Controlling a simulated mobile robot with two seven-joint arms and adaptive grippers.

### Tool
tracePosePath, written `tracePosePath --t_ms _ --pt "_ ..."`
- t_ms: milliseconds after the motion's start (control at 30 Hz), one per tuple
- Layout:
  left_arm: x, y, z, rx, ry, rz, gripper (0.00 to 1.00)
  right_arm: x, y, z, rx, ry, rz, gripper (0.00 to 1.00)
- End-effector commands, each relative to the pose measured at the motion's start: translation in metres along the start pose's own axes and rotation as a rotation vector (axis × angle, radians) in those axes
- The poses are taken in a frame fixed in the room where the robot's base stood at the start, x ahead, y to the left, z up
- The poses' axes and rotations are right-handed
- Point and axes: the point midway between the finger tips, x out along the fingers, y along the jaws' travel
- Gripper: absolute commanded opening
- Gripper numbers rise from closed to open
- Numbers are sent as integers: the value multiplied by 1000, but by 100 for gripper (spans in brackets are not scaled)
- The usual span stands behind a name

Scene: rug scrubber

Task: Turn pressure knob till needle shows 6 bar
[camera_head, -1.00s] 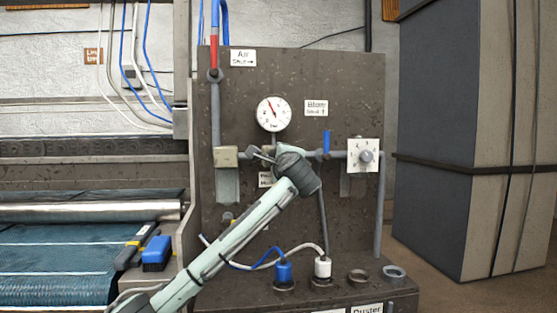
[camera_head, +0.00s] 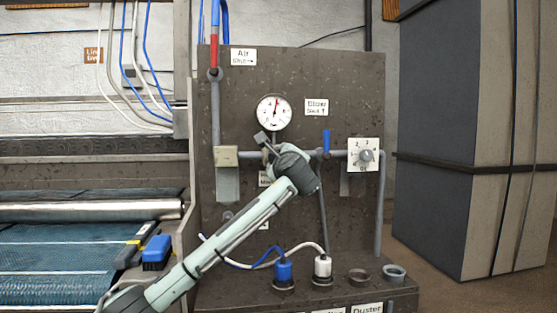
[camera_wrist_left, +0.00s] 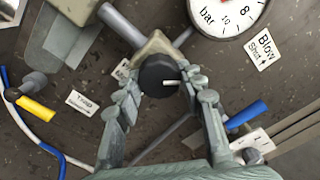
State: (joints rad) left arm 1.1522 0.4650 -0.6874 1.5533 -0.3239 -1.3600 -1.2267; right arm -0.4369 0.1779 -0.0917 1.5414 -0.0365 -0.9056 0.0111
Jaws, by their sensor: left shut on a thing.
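The round white pressure gauge (camera_head: 274,112) hangs on the dark panel. Its red needle points almost straight up, slightly right of vertical; the small numbers are hard to read. In the left wrist view the gauge (camera_wrist_left: 224,8) is cut off by the top edge and its needle is out of sight. The black pressure knob (camera_wrist_left: 157,73), with a white mark, sits between the fingers of my left gripper (camera_wrist_left: 161,86), which is shut on it. In the head view my left gripper (camera_head: 268,147) is below the gauge and the knob is hard to make out. My right gripper is not in view.
A blue lever (camera_head: 326,144) and a white dial plate (camera_head: 356,162) are to the right on the pipe. Blue and white hose plugs (camera_head: 283,270) stand in sockets below. A blue brush (camera_head: 156,252) lies at left. A large grey block (camera_head: 450,120) stands at right.

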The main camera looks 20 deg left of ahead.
Motion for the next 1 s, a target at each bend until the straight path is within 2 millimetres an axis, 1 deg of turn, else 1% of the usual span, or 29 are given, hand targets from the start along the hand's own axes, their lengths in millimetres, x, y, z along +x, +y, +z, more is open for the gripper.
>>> tracePosePath --t_ms 200,233,367,400,633,767,867,1000 --pt "0 1 -1 0 2 2 10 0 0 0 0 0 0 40" --pt "0 1 -1 0 2 2 42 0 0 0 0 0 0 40" --pt "0 1 -1 -1 2 1 58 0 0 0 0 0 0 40" --pt "0 1 -1 -1 1 1 60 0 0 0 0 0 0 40" --pt "0 0 0 -2 1 0 60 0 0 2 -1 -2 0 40" --pt "-7 0 -1 -2 2 -2 60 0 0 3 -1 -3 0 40" --pt "-22 0 -1 -2 2 -3 60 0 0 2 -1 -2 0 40" --pt "-52 0 -1 -3 3 -3 60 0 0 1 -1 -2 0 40"
